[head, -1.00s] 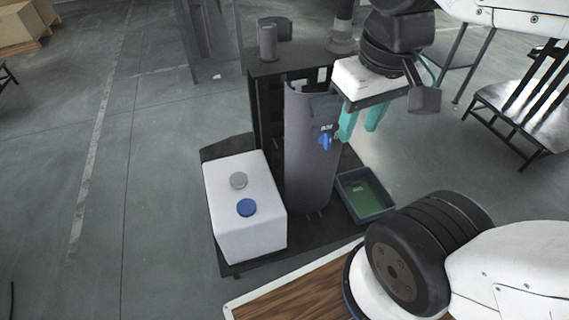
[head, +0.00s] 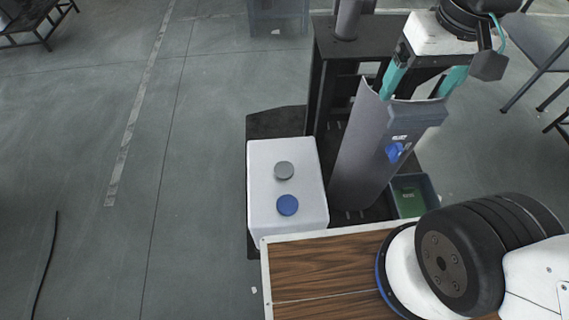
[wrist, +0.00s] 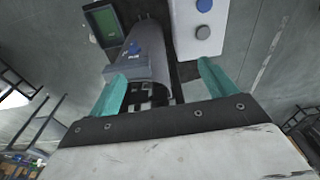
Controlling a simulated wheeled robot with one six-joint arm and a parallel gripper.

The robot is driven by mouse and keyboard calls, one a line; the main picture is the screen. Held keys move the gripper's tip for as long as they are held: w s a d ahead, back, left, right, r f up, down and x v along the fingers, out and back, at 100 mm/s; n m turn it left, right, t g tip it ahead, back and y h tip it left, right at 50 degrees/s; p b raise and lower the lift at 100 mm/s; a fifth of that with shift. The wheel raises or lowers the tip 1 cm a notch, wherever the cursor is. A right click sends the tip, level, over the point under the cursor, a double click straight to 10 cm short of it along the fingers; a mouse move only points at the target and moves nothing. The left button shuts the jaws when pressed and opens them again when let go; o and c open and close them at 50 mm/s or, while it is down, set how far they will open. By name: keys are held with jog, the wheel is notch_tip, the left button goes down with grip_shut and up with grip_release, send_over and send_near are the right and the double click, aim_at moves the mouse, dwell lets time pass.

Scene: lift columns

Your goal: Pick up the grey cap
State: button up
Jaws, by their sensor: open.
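The grey cap (head: 284,171) is a small round disc on top of a white box (head: 262,200), behind the blue cap (head: 287,205). In the wrist view the grey cap (wrist: 203,33) and blue cap (wrist: 204,5) show on the white box at upper right. My gripper (head: 415,97) has teal fingers spread apart and empty. It is up and to the right of the grey cap, over the grey curved column cover (head: 360,150), well apart from the cap.
The column cover, with a blue knob (head: 394,152), stands between my gripper and the white box. A dark upright frame (head: 340,45) is behind it. A bin with a green inside (head: 408,198) sits to the right.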

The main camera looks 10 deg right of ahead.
jog(key=w+a+f, duration=0.5)
jog(key=w+f, duration=0.4)
jog(key=w, duration=0.2)
jog(key=g, duration=0.1)
send_over(284, 169)
jog(key=w+d, duration=0.1)
jog(key=d, duration=0.1)
notch_tip(284, 169, down, 25)
jog(key=shift+m, duration=0.3)
jog(key=f, duration=0.4)
jog(key=a+f, duration=0.1)
jog(key=f, duration=0.3)
jog(key=s+a+f, duration=0.1)
jog(key=f, duration=0.4)
jog(key=c, duration=1)
